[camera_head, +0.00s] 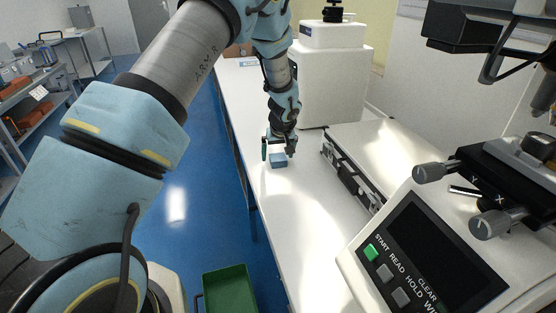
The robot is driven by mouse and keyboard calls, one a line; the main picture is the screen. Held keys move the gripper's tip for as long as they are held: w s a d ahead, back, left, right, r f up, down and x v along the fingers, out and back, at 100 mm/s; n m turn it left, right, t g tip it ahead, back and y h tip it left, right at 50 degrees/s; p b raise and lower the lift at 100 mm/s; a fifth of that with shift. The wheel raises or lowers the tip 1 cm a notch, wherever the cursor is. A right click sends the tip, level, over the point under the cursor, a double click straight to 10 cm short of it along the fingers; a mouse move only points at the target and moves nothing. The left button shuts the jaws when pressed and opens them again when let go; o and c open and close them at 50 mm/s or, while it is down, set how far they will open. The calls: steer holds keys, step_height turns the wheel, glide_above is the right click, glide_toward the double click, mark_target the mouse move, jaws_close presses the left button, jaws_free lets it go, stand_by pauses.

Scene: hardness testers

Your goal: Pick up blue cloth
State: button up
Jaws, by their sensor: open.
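The blue cloth (278,161) is a small folded block lying on the white bench top (300,215). My gripper (278,152) is at the end of my arm, right above and behind the cloth, pointing down. It is open. One finger shows dark at the left and the other at the right. From this view I cannot tell whether the fingers touch the cloth or are just above it.
A hardness tester with a START/READ/HOLD panel (420,255) stands at the right front. Behind it lies a silver-edged case (350,170). A white machine (330,75) stands farther back. A green bin (229,290) is below the bench's left edge. The front bench top is clear.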

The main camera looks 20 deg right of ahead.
mark_target(278, 156)
steer(key=c, duration=1.3)
steer(key=shift+c, duration=0.2)
step_height(278, 156, up, 10)
steer(key=b, duration=0.2)
